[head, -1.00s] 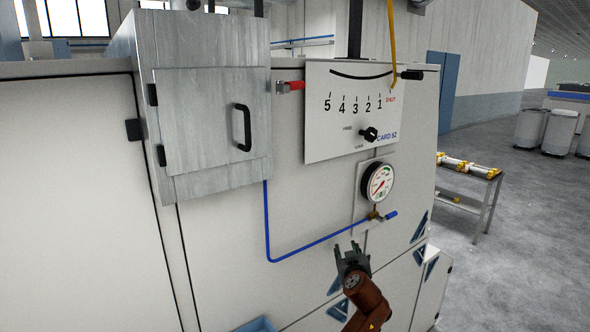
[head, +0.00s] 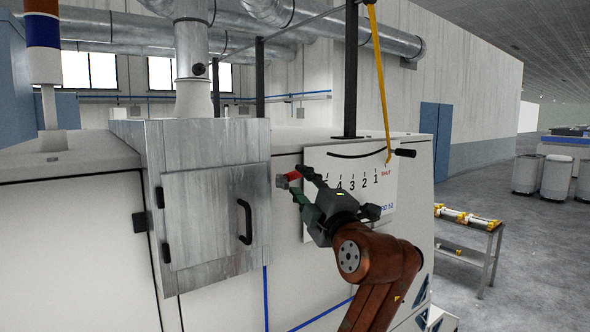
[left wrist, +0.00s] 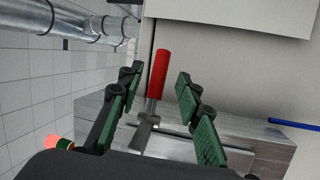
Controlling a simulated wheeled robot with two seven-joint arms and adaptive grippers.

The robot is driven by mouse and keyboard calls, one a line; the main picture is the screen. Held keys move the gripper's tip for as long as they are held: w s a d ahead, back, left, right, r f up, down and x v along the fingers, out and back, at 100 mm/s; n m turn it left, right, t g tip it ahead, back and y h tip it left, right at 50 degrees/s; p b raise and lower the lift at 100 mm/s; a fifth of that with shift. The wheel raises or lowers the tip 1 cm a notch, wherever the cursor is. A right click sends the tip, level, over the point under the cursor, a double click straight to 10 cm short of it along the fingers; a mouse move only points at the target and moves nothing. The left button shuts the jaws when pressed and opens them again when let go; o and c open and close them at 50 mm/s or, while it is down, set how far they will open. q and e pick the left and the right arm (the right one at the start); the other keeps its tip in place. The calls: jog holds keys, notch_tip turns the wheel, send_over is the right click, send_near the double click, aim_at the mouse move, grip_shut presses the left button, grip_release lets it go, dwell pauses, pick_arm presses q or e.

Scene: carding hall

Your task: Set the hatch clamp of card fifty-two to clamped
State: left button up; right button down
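A grey metal hatch box (head: 215,205) with a black door handle (head: 244,222) stands left of centre in the head view. A small red-handled clamp (head: 292,176) sticks out at its right edge; in the left wrist view the red handle (left wrist: 158,72) stands on a metal bracket. My left gripper (head: 306,184) is just right of the handle. In the left wrist view my left gripper (left wrist: 160,82) is open, with the handle seen between its spread fingers. A gap shows on either side, so the handle is not gripped. My right gripper is not in view.
The white CARD 52 scale plate (head: 408,172) is partly hidden behind my gripper. A steel trolley (head: 478,232) stands right, grey bins (head: 556,176) beyond. Floor there is clear.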

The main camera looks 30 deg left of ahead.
aim_at(296, 177)
pick_arm(q)
jog(key=p+x, duration=0.1)
jog(key=x, duration=0.3)
jog(key=shift+s+r+p, duration=0.1)
jog(key=shift+s+p, duration=0.1)
jog(key=shift+p, duration=0.1)
jog(key=shift+w+a, duration=0.2)
jog(key=shift+w, duration=0.05)
grip_shut()
